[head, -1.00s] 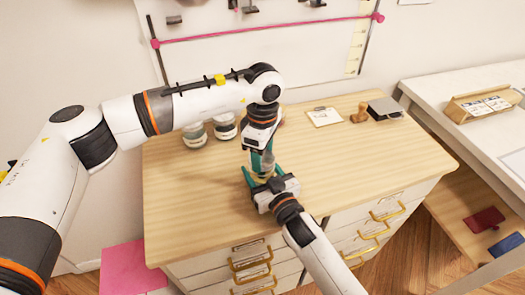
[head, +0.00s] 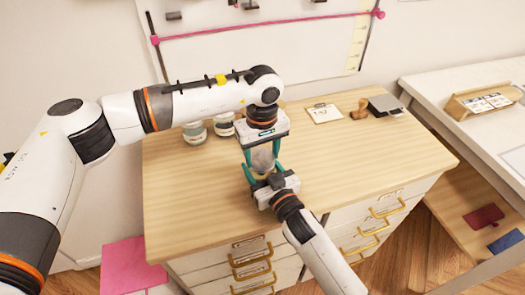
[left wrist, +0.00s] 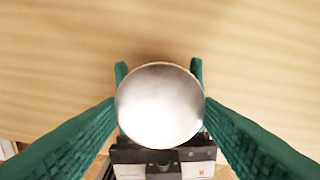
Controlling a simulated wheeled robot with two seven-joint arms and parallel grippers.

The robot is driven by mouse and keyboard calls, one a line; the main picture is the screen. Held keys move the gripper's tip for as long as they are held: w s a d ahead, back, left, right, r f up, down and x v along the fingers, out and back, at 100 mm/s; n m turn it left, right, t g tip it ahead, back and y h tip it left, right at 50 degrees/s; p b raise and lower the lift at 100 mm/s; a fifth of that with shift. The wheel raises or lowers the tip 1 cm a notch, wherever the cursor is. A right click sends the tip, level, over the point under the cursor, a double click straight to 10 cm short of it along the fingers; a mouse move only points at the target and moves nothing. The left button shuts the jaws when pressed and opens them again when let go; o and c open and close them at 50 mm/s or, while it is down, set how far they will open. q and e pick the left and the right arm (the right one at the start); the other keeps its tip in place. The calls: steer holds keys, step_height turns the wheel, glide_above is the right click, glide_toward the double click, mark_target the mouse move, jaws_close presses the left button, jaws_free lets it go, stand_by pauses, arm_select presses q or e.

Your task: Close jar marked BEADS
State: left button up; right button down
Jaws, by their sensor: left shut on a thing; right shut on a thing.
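A jar (head: 262,159) with pale contents stands on the wooden dresser top, its label not readable from here. My left gripper (head: 262,165) points straight down over it, with green fingers on both sides. In the left wrist view, the round silver lid (left wrist: 160,105) sits between the left gripper's fingers (left wrist: 160,110), and I take it as shut on the lid. My right gripper (head: 262,177) reaches in from the front, low down, shut on the jar body. The lid hides the jar beneath it in the wrist view, so its seating cannot be told.
Two other jars (head: 195,133) (head: 224,125) stand behind to the left. A clipboard (head: 325,114), a wooden stamp (head: 360,110) and a dark grey box (head: 386,105) lie at the back right. The dresser top (head: 370,150) is clear to the right and front left.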

arm_select(q)
steer(key=m, duration=0.7)
steer(key=shift+a+m, duration=0.1)
steer(key=shift+m, duration=0.2)
steer(key=m, duration=0.6)
steer(key=shift+m, duration=0.3)
steer(key=o, duration=0.9)
steer(key=shift+r, duration=2.25)
steer(key=shift+c, duration=0.2)
